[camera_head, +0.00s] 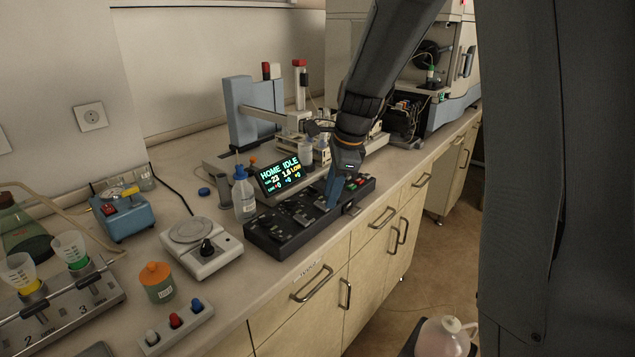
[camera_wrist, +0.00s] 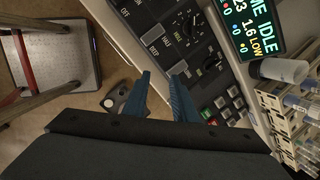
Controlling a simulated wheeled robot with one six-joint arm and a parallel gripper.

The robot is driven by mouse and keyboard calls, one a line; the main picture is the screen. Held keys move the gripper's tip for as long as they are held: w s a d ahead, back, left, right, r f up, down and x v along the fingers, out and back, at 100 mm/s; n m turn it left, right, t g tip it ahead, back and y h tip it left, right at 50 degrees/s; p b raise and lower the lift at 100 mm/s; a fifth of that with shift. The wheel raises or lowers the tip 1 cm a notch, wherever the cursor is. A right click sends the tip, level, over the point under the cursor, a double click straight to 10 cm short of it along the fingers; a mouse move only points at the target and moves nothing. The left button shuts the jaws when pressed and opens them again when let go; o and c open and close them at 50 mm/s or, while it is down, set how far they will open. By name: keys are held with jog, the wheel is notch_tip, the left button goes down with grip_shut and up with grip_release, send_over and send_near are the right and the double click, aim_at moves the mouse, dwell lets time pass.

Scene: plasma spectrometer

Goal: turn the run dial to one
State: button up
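The black control panel (camera_head: 290,232) lies on the bench in front of the display, with several dark knobs and buttons on it. In the wrist view the panel (camera_wrist: 207,68) carries a dark dial (camera_wrist: 189,27) with small white lettering around it. My gripper (camera_head: 331,203) is over the right part of the panel, fingers down. In the wrist view its two blue fingers (camera_wrist: 161,76) are apart with nothing seen between them. Contact with the panel cannot be told.
The lit display (camera_head: 280,174) reads HOME IDLE. A blue-capped bottle (camera_head: 243,195) stands left of the panel. A white balance-like device (camera_head: 201,247) and an orange-lidded jar (camera_head: 157,282) are farther left. Red and green buttons (camera_head: 358,184) are at the panel's right end.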

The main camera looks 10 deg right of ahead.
aim_at(313, 191)
jog(key=w+d+r+m+t+y, duration=0.1)
jog(key=w+r+m, duration=0.2)
jog(key=w+m, duration=0.6)
jog(key=x, duration=0.2)
jog(key=p+x, duration=0.1)
jog(key=x, duration=0.4)
jog(key=shift+w+d+f+p, duration=0.1)
jog(key=shift+w+f+p, duration=0.25)
jog(key=shift+w, duration=0.15)
jog(key=shift+r, duration=0.1)
jog(key=shift+c, duration=0.3)
grip_shut()
